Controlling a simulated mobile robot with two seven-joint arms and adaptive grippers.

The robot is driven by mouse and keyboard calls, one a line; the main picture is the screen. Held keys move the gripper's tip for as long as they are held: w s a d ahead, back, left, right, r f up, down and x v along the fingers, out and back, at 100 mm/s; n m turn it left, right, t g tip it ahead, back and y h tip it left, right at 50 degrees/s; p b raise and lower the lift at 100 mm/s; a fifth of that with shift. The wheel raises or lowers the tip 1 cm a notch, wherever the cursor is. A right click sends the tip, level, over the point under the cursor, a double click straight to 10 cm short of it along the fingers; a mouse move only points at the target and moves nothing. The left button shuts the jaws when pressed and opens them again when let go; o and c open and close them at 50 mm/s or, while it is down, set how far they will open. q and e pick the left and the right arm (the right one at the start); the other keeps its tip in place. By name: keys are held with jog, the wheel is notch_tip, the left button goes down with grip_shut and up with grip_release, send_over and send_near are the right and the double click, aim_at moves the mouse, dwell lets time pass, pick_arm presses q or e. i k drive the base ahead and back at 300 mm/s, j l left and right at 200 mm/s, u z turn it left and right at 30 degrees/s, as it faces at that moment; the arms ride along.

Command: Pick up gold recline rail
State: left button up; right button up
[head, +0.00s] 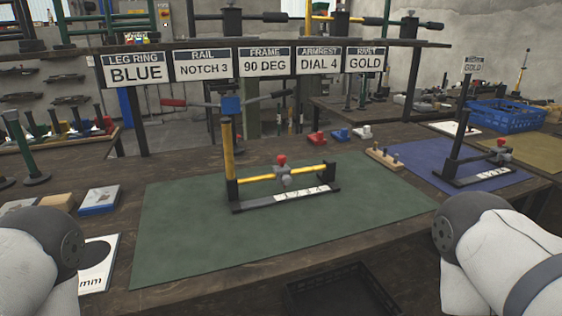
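A gold horizontal bar (256,179), which looks like the recline rail, is held in a black fixture (250,205) on the green mat (180,235). A grey clamp with a red knob (281,160) sits around the middle of the bar. A gold upright post (228,148) stands at the bar's left end. The fixture's base carries a white marked scale. Neither gripper is in view; only parts of my two arms show at the lower left and lower right, apart from the fixture.
A similar black fixture (465,150) stands on a blue mat (425,158) at right. A blue crate (500,117) is behind it. Hanging signs (265,62) span the back. A black tray (340,292) lies at the front edge. The green mat around the fixture is clear.

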aim_at(328, 167)
jog(key=i+l+u, duration=0.55)
jog(key=i+l, duration=0.25)
